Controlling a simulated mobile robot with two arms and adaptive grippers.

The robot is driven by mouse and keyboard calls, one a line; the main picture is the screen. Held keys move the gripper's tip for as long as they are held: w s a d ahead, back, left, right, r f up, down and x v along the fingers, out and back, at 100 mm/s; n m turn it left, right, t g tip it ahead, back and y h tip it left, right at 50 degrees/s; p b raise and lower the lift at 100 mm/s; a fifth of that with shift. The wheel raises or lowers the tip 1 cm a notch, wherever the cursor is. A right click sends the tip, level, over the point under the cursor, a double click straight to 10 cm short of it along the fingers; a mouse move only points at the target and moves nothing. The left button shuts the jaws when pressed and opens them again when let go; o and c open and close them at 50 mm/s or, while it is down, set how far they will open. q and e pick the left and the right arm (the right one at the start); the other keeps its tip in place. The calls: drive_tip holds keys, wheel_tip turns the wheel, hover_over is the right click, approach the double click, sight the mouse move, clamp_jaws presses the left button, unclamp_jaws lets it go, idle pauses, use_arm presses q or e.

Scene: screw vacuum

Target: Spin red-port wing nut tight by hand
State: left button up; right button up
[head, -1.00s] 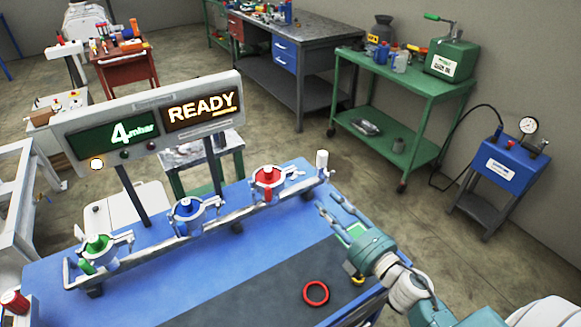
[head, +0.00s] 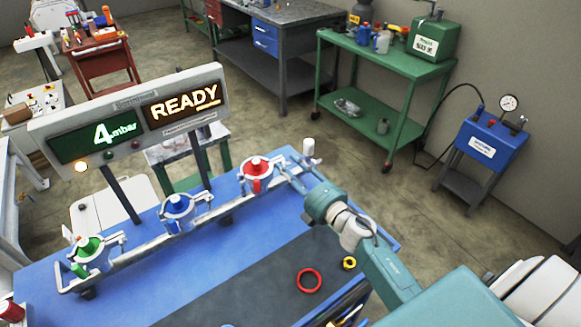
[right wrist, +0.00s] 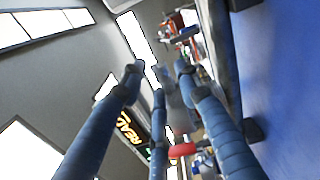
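The red port (head: 257,180) stands at the right end of the rail on the blue bench, with a metal clamp around it. Its wing nut lies on the port's right side, where my fingers overlap it in the head view; I cannot make it out separately. My right gripper (head: 288,172) reaches in from the right, fingertips close beside the port; contact cannot be told. In the right wrist view its three blue fingers (right wrist: 158,78) are spread apart, with nothing clearly held between them. A red part (right wrist: 182,151) shows below the fingers there. My left gripper is out of view.
A blue port (head: 178,207) and a green port (head: 89,250) sit further left along the rail (head: 150,248). A display (head: 130,118) reads 4 mbar and READY. A red ring (head: 309,280) and a yellow ring (head: 349,263) lie on the dark mat.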

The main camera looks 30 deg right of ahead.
drive_tip(key=shift+w, duration=0.1)
drive_tip(key=c, duration=0.8)
clamp_jaws()
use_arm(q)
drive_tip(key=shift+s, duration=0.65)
